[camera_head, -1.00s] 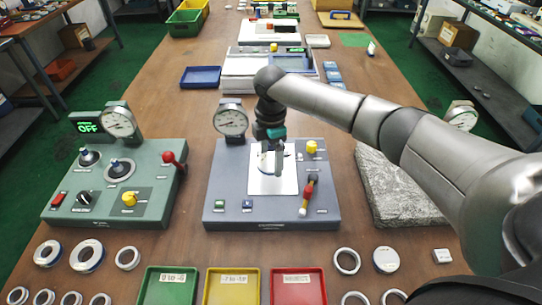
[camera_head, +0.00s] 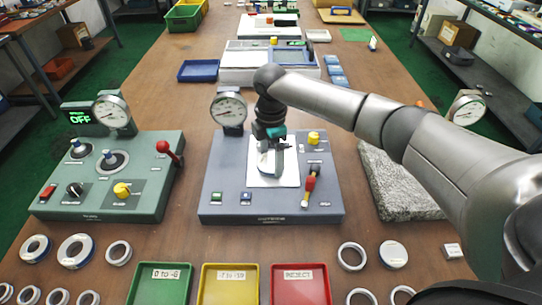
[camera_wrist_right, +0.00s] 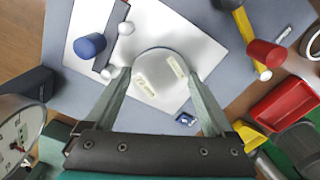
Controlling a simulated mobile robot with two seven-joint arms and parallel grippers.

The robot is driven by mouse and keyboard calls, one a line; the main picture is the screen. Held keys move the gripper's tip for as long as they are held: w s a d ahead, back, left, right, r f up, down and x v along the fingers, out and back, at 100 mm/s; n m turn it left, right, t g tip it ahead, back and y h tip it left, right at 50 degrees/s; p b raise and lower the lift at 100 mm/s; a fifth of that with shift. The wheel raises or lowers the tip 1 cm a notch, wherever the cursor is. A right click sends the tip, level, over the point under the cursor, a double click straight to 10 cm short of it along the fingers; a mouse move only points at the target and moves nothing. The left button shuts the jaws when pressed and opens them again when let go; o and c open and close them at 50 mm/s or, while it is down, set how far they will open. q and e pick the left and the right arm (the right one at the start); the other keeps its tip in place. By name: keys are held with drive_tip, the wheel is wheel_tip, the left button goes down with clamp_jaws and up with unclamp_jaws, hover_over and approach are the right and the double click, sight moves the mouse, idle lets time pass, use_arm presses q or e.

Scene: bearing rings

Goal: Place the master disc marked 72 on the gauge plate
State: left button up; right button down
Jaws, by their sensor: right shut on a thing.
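My right gripper (camera_head: 268,170) is over the white gauge plate (camera_head: 289,178) of the grey middle station. It is shut on a pale round disc (camera_wrist_right: 158,75), which shows between the two fingers in the right wrist view. In the head view the fingers mostly hide the disc. The white plate also shows in the right wrist view (camera_wrist_right: 180,35), with the disc above or on it; contact cannot be told. My left gripper is not in view.
A dial gauge (camera_head: 229,109) and a red-handled lever (camera_head: 311,183) flank the plate. A green station (camera_head: 150,190) stands left, a stone slab (camera_head: 398,190) right. Green, yellow and red trays (camera_head: 300,290) lie in front, with rings and a blue-edged disc (camera_head: 393,254) nearby.

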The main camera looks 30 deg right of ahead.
drive_tip(key=shift+f, duration=0.1)
idle(0.3)
drive_tip(key=shift+c, duration=0.5)
unclamp_jaws()
drive_tip(key=shift+o, duration=0.5)
drive_tip(key=shift+f, duration=0.15)
wheel_tip(320, 180, up, 16)
drive_tip(key=p, duration=0.3)
drive_tip(key=shift+f, duration=0.25)
